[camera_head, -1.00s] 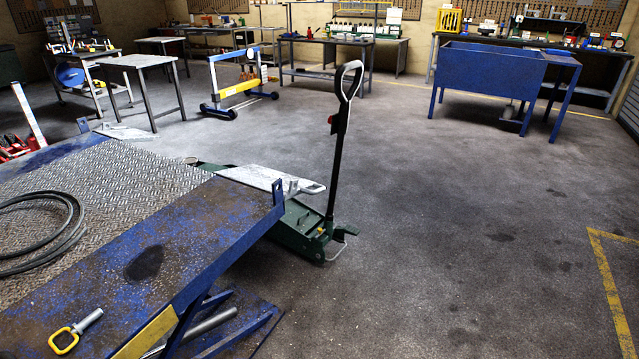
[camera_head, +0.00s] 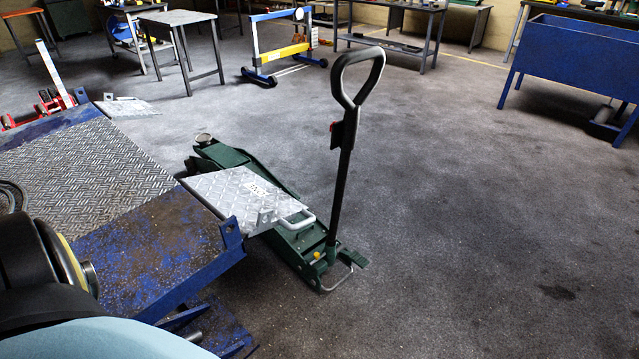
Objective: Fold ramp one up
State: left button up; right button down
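Two silver tread-plate ramps show at the end of the blue lift platform (camera_head: 150,240). The nearer ramp (camera_head: 225,192) lies folded out, nearly level, over the body of the green trolley jack (camera_head: 300,250). It has a small white label whose text I cannot read, and a pale handle (camera_head: 298,220) at its right edge. The farther ramp (camera_head: 128,108) also lies folded out beyond the platform's far corner. I cannot tell from a label which is ramp one. Part of my own arm covers the lower left. Neither of my grippers is in view.
The jack's black upright handle (camera_head: 345,160) stands just right of the nearer ramp. A blue lug (camera_head: 232,232) sticks up at the platform's near corner. A blue tank (camera_head: 575,60) and a grey table (camera_head: 177,18) stand farther back. The floor at right is clear.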

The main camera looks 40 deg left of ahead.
aim_at(258, 206)
jog(key=i, duration=2.4)
jog(key=u, duration=2.85)
